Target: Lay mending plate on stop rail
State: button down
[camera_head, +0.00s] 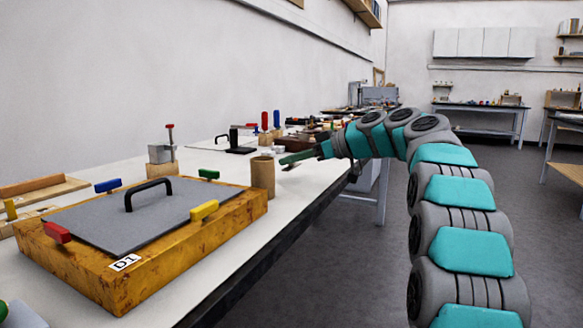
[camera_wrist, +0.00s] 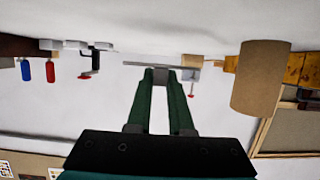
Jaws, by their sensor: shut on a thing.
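My gripper (camera_head: 288,160) reaches in over the bench from the right, with its green fingers pointing left. In the wrist view my gripper (camera_wrist: 160,76) is shut on a thin grey strip, seen edge-on across the fingertips, which I take to be the mending plate (camera_wrist: 136,64). The plate is held clear of the bench and is hardly visible in the head view. I cannot pick out the stop rail for certain in either view.
A brown cylinder (camera_head: 262,178) stands just left of my fingers; the wrist view shows it too (camera_wrist: 262,80). A wooden box (camera_head: 112,278) with a grey handled lid (camera_head: 120,222) fills the near bench (camera_head: 232,262). A clamp block (camera_head: 161,153) stands behind.

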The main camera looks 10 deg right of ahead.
aim_at(291, 179)
jog(key=shift+w, duration=0.3)
jog(key=shift+w+d+f, duration=0.15)
jog(key=shift+w+f, duration=0.1)
jog(key=shift+w, duration=0.5)
jog(key=shift+s+f, duration=0.1)
jog(key=shift+f, duration=1.35)
jog(key=shift+f+b, duration=0.2)
jog(key=shift+b, duration=0.25)
jog(key=c, duration=0.8)
grip_release()
jog(key=shift+r+p, duration=0.15)
jog(key=shift+p, duration=0.25)
